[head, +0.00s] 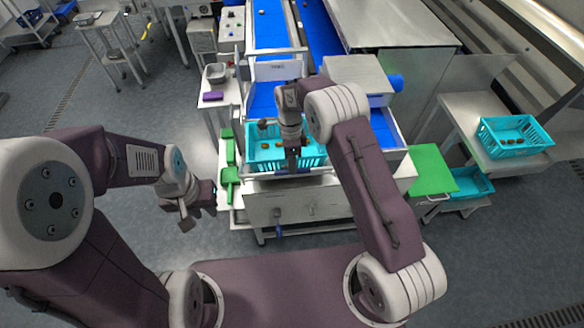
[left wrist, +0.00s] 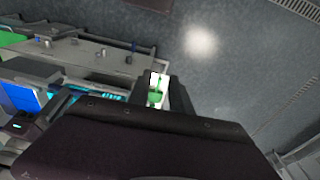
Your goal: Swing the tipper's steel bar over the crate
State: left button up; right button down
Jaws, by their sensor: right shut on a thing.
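A turquoise crate (head: 316,157) with a few brown dates in it sits on the tipper (head: 350,198), in the middle of the head view. A thin steel bar (head: 318,173) appears to run along the crate's near side. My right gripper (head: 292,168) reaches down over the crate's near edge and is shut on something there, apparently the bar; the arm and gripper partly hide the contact. My left gripper (head: 197,214) is empty, left of the tipper and apart from it. In the left wrist view its fingers (left wrist: 159,92) stand apart with a gap between them.
Blue conveyor belts (head: 271,30) run behind. A green board (head: 432,170) and another turquoise crate (head: 515,142) on a side table stand at right.

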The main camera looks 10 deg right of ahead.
pick_arm(q)
jog(key=shift+m, duration=0.3)
grip_shut()
jog(key=w+a+m+y, duration=0.1)
jog(key=w+a+m, duration=0.2)
jog(key=m, duration=0.4)
jog(key=w+d+m+t+y, duration=0.15)
jog(key=w+d+m, duration=0.3)
jog(key=m, duration=0.45)
jog(key=w+d+m+t, duration=0.2)
jog(key=w+d+m, duration=0.25)
jog(key=m, duration=0.45)
jog(key=s+d+f+m+h, duration=0.1)
jog(key=s+d+f+m, duration=0.3)
jog(key=d, duration=0.5)
jog(key=s+d+f+m+h, duration=0.1)
jog(key=s+d+f+m, duration=0.1)
jog(key=d+m, duration=0.6)
jog(key=w+d+f+n, duration=0.1)
jog(key=w+f, duration=0.5)
jog(key=w, duration=0.1)
jog(key=shift+w+t, duration=0.15)
jog(key=shift+t, duration=0.2)
